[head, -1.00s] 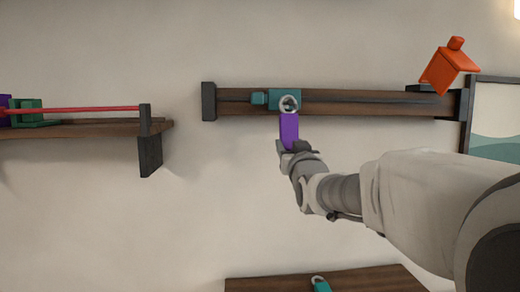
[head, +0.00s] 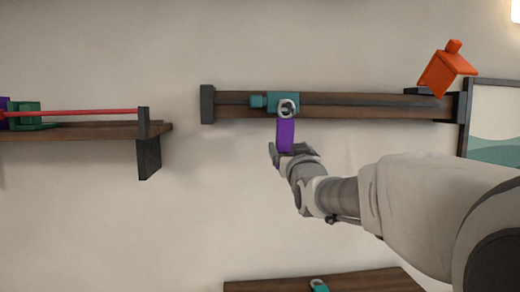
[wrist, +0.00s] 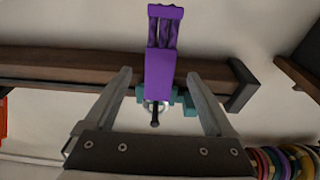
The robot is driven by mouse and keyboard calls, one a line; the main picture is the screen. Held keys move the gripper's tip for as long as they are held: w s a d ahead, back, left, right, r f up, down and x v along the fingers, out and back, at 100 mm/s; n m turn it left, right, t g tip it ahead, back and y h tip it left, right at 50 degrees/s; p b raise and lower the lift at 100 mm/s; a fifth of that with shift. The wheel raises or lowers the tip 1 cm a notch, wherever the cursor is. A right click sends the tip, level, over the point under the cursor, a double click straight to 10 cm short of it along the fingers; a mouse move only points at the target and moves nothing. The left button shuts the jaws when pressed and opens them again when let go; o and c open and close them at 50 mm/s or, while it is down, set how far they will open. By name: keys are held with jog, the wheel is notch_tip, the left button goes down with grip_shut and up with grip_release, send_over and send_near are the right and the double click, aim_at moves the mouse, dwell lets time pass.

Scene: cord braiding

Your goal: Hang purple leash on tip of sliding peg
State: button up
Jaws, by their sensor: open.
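The purple leash (head: 286,136) hangs down from its light metal ring (head: 288,108) at the teal sliding peg (head: 271,101) on the wall rail. In the wrist view the purple leash (wrist: 160,72) shows between the fingers, with the ring around a dark peg tip (wrist: 155,118). How far the ring sits along the peg is hard to tell. My gripper (head: 289,151) is just below the leash in the head view. In the wrist view my gripper (wrist: 158,73) is open, with a gap on each side of the leash.
The wooden rail (head: 370,105) runs across the wall, with dark end blocks. An orange house-shaped tag (head: 447,68) is at its right end. A shelf (head: 90,130) with a red cord is at left. A lower shelf (head: 370,283) bears another teal item (head: 319,286). A picture hangs at right.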

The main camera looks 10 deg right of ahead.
jog(key=shift+s+f, duration=0.1)
jog(key=s+f+b, duration=0.3)
jog(key=s+b, duration=0.1)
jog(key=s, duration=1.2)
jog(key=s+f+g, duration=0.7)
jog(key=s+f, duration=0.3)
jog(key=f, duration=0.3)
jog(key=s+f+g, duration=0.7)
jog(key=s+f, duration=0.3)
jog(key=f, duration=0.4)
jog(key=shift+s+f+g, duration=0.15)
jog(key=shift+g, duration=0.15)
